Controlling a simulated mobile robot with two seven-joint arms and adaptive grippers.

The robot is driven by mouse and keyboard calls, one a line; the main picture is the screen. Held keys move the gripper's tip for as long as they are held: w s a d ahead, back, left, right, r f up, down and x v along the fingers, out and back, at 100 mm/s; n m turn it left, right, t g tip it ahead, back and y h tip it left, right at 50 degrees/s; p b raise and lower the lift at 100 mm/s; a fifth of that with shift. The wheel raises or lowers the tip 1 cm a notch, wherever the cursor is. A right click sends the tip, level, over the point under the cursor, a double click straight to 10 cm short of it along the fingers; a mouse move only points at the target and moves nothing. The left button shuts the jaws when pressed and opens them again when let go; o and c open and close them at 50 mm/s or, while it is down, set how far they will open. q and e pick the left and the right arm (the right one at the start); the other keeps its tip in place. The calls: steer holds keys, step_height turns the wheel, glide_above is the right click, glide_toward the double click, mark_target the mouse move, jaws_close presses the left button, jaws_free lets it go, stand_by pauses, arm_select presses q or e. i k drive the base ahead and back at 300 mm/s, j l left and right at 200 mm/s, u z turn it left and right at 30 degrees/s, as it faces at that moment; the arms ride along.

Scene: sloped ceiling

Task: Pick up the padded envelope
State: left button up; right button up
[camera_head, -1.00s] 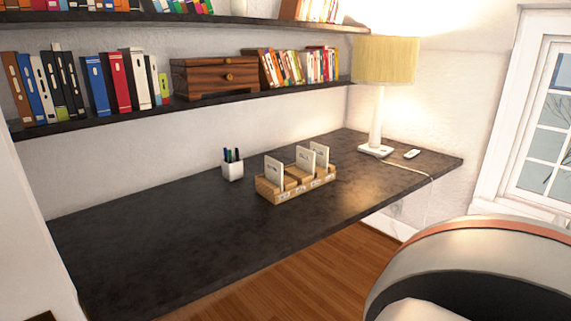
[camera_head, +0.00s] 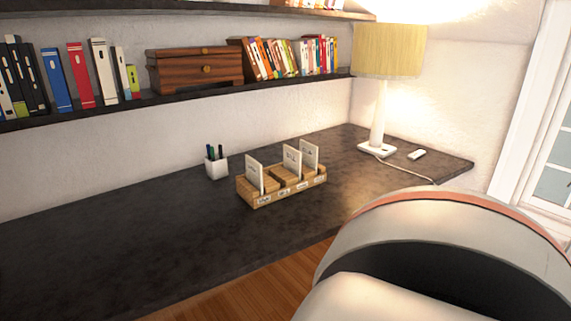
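I see no padded envelope that I can make out in the head view. A dark desk (camera_head: 110,255) runs along the wall. On it is a wooden divided holder (camera_head: 285,190) with a few upright white cards (camera_head: 254,175). Neither of my grippers is in view.
A white pen cup (camera_head: 216,168), a lamp (camera_head: 388,52) and a small white object (camera_head: 417,154) stand on the desk. Shelves above hold books (camera_head: 82,75) and a wooden box (camera_head: 193,70). A rounded white chair-like form (camera_head: 470,225) blocks the lower right. The desk's left half is clear.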

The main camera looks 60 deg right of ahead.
mark_target(291, 158)
steer(key=k+l, duration=0.1)
steer(key=l, duration=0.3)
steer(key=k+l+u, duration=0.15)
steer(key=l, duration=0.2)
steer(key=k+l, duration=0.15)
steer(key=l, duration=0.25)
steer(key=k+l+u, duration=0.1)
steer(key=l, duration=0.25)
steer(key=k+l+u, duration=0.1)
steer(key=l, duration=0.25)
steer(key=k, duration=0.1)
